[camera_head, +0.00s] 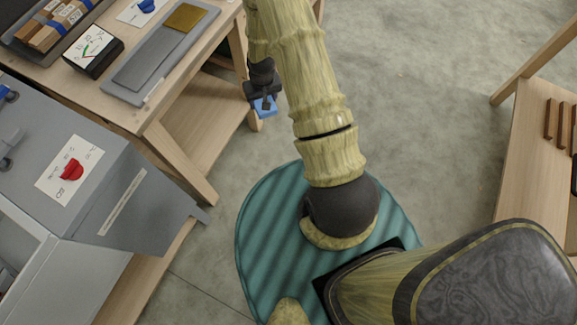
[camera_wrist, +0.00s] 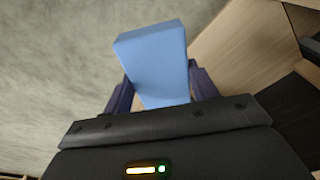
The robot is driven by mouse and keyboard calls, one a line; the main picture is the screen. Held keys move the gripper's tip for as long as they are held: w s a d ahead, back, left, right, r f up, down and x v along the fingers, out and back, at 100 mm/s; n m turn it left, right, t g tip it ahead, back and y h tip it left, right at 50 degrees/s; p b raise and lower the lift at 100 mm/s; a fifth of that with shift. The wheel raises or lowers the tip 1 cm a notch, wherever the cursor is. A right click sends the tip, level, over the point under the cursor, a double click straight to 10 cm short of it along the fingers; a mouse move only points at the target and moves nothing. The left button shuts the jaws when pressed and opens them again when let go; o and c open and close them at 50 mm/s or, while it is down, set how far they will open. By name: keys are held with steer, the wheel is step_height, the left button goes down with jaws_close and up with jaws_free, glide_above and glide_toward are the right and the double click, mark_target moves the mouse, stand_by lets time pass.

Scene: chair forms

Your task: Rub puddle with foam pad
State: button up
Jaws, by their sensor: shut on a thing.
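My gripper (camera_head: 264,100) is shut on a blue foam pad (camera_wrist: 152,58). The pad also shows in the head view (camera_head: 264,107), small and partly hidden by my gripper. It is held in the air at the right side of the wooden workbench, beyond the bench's edge and above the floor. In the wrist view the pad sticks out between the two dark fingers. I cannot make out a puddle in either view.
A grey machine with a red knob (camera_head: 71,170) stands at left. A wooden stand (camera_head: 530,165) is at right. Open floor lies between.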

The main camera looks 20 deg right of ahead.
steer(key=s+d+f+b, duration=0.1)
steer(key=d+f+b, duration=0.1)
steer(key=f+b, duration=0.9)
steer(key=s+d+f+b, duration=0.1)
steer(key=d+f+b, duration=0.2)
steer(key=f+b, duration=0.9)
steer(key=d+f+m+b, duration=0.1)
steer(key=f+b, duration=1)
steer(key=f, duration=2.1)
steer(key=shift+s+d+f, duration=0.35)
steer(key=shift+s+d, duration=0.05)
steer(key=shift+d, duration=0.45)
steer(key=shift+f+b, duration=0.15)
steer(key=shift+b, duration=0.2)
